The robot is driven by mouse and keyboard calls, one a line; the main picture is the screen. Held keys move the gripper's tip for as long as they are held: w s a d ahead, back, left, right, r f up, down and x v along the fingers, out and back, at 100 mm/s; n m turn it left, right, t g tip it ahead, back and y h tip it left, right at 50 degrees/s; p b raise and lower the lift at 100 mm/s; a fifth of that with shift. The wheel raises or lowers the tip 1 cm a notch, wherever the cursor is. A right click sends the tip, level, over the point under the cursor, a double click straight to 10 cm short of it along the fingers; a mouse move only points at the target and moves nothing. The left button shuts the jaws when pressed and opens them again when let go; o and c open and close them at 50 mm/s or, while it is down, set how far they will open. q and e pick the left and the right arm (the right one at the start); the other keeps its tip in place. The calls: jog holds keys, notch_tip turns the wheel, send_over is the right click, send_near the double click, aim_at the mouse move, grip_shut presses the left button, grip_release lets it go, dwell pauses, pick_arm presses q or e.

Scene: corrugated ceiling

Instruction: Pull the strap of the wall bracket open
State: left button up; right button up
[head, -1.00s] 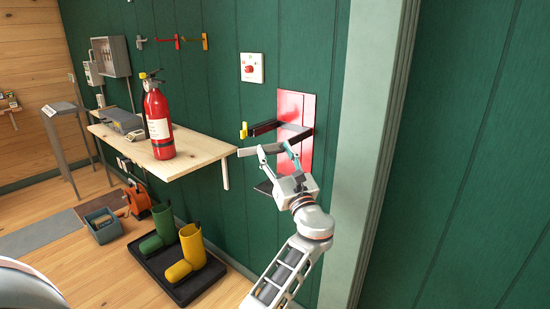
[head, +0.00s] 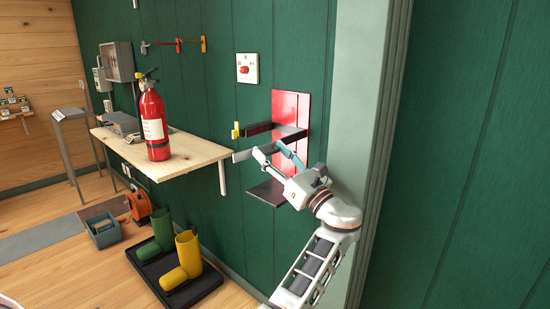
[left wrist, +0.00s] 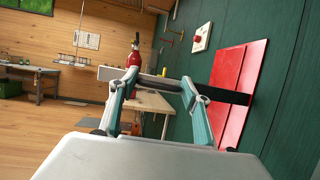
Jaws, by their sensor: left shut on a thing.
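The wall bracket has a red back plate (head: 305,108) on the green wall, with a dark arm (head: 258,128) ending in a yellow piece (head: 236,130) and a dark shelf (head: 266,193) below. A pale grey strap (head: 242,156) extends in front of the bracket, below the dark arm. My left gripper (head: 266,149) is shut on the strap, reaching in from the lower right. In the left wrist view, the strap (left wrist: 108,74) crosses between the fingers and sticks out to the left; the fingers hide part of it. My right gripper is not in view.
A wooden wall shelf (head: 195,159) with a red fire extinguisher (head: 153,120) is just left of the bracket. A pale post (head: 362,110) stands close right of my arm. Boots on a black tray (head: 190,292) are on the floor below.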

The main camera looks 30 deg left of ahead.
pick_arm(q)
jog(key=shift+d+r+g, duration=0.1)
jog(key=shift+r+g, duration=0.05)
jog(key=shift+g, duration=0.25)
jog(key=o, duration=1.6)
jog(key=v, duration=0.7)
jog(key=shift+d, duration=0.25)
